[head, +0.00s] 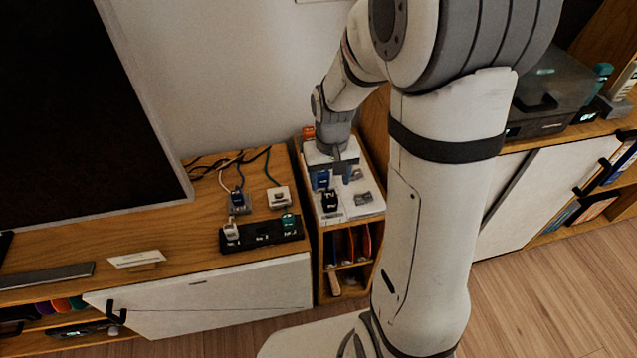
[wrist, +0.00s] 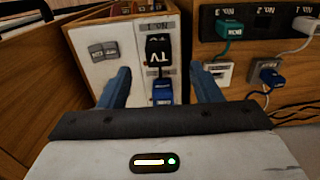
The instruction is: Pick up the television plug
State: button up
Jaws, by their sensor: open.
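The television plug (wrist: 159,50) is black with white "TV" lettering and sits on a white panel marked "NO. 1". In the head view the black plug (head: 330,199) stands on the white top of a narrow wooden unit (head: 357,212). My gripper (wrist: 162,84) is open, with one blue finger on each side of the line to the plug. The plug appears beyond the fingertips, and I see no contact. In the head view my gripper (head: 335,178) is just behind the plug. A blue piece (wrist: 163,91) shows between the fingers; I cannot tell whether it belongs to the plug.
A grey switch (wrist: 103,51) is beside the plug. A black power strip (head: 262,235) with a teal plug (head: 287,221) and a white plug (head: 231,231) lies on the cabinet to the left. Loose cables and a large television (head: 85,110) are behind and left.

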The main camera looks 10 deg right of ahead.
aim_at(330, 195)
jog(key=shift+w+f, duration=0.3)
jog(key=shift+f, duration=0.7)
notch_tip(330, 195, down, 6)
jog(key=shift+s+d+f+b, duration=0.1)
jog(key=shift+s+f+b, duration=0.1)
jog(key=shift+b, duration=0.9)
jog(key=shift+c, duration=0.5)
jog(key=c, duration=1)
